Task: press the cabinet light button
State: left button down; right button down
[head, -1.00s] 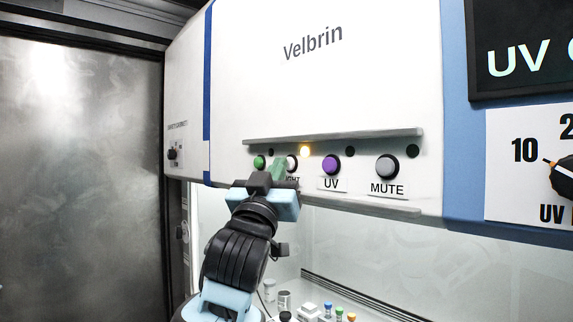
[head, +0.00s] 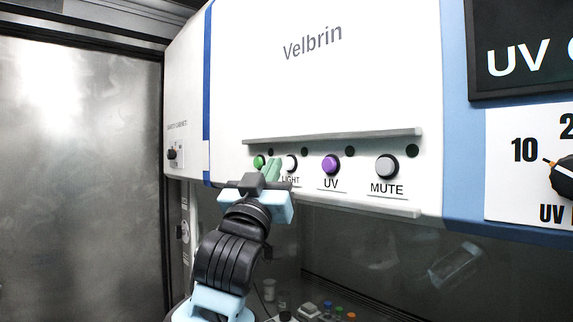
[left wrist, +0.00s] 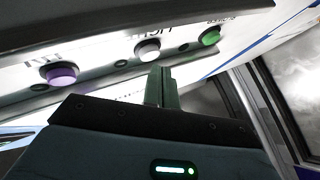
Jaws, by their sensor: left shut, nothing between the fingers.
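The white round light button (head: 290,163) sits on the cabinet's front panel above the label "LIGHT", between a green button (head: 259,161) and the purple UV button (head: 330,164). The small lamp (head: 304,152) at its upper right is dark. My left gripper (head: 272,167) is shut and empty, its green fingertips just left of the light button in the head view. In the left wrist view the fingertips (left wrist: 162,72) are below and slightly right of the white button (left wrist: 147,50), apart from it in the picture. My right gripper is out of view.
A grey mute button (head: 387,168) is at the right of the row. A grey ledge (head: 340,136) runs above the buttons and another strip below. The cabinet interior beneath is dim, with small capped vials (head: 338,312). A dial panel (head: 520,185) is at far right.

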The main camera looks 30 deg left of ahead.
pick_arm(q)
jog(key=shift+s, duration=0.1)
jog(key=shift+s+a, duration=0.35)
jog(key=shift+s, duration=0.45)
jog(key=shift+s+a, duration=0.3)
jog(key=shift+s, duration=0.45)
jog(key=shift+s+a, duration=0.35)
jog(key=shift+s, duration=0.45)
jog(key=w+d+f+m+g+h, duration=0.15)
jog(key=w+f, duration=0.25)
jog(key=f, duration=0.7)
jog(key=w+d+f+m+g+h, duration=0.1)
jog(key=w+f+g, duration=0.25)
jog(key=f, duration=0.85)
notch_tip(320, 180, down, 21)
jog(key=s+d+m+g+h, duration=0.1)
jog(key=s+d+g+h, duration=0.1)
jog(key=s+g, duration=0.1)
jog(key=s+d+f+g, duration=0.2)
jog(key=s+f+g, duration=0.1)
jog(key=s+f, duration=1.1)
jog(key=s+d+f+g, duration=0.2)
jog(key=s+f+g, duration=0.2)
jog(key=s+f, duration=1.1)
notch_tip(320, 180, down, 3)
jog(key=shift+s+d+r+h, duration=0.2)
jog(key=shift+s+d+h, duration=0.05)
jog(key=shift+d+h, duration=0.2)
